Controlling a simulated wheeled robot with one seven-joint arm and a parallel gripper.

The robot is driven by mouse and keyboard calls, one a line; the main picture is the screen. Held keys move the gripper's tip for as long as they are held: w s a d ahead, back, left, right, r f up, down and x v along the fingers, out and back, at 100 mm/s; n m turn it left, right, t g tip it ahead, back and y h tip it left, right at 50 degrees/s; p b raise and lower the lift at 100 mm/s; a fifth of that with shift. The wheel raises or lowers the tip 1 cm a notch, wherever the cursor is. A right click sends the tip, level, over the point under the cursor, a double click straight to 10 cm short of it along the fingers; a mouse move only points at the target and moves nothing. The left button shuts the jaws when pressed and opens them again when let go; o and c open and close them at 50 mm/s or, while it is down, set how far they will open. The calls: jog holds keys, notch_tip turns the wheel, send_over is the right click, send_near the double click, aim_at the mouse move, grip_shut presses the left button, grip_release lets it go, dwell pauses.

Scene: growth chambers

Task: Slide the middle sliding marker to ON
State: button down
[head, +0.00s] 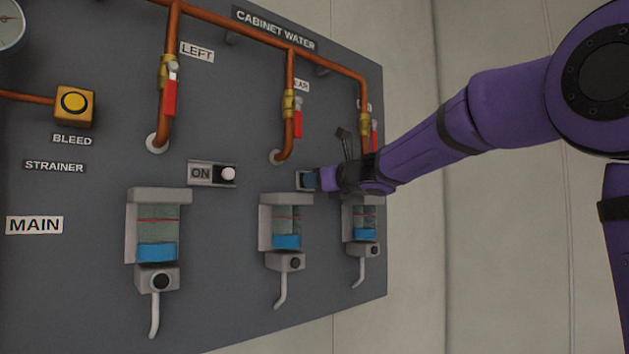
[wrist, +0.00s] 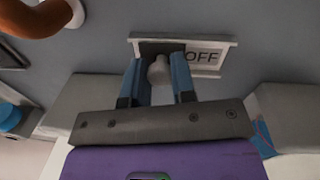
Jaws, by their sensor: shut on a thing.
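The middle sliding marker (head: 301,175) sits on the grey panel below the middle pipe, mostly hidden by my gripper in the head view. In the wrist view, the marker (wrist: 215,74) is a pale frame with the word OFF showing at its right. Its white round knob (wrist: 159,71) is toward the left end of the frame. My gripper (head: 313,181) is at the marker; in the wrist view, its two blue fingers (wrist: 158,76) are shut on the knob, one on each side.
The left sliding marker (head: 212,174) shows ON with its white knob at the right. Below stand several filter units with blue bands, such as the left one (head: 157,225). Red-handled valves (head: 170,96) and copper pipes (head: 290,70) are above. Bare wall lies right of the panel.

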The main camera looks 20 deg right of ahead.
jog(key=d, duration=0.1)
jog(key=w+d, duration=0.1)
jog(key=d, duration=0.2)
jog(key=shift+w+d+r, duration=0.1)
jog(key=shift+w, duration=0.2)
jog(key=c, duration=0.9)
grip_release()
jog(key=shift+d, duration=0.15)
jog(key=v, duration=1)
jog(key=shift+s+d, duration=0.1)
jog(key=shift+s, duration=0.2)
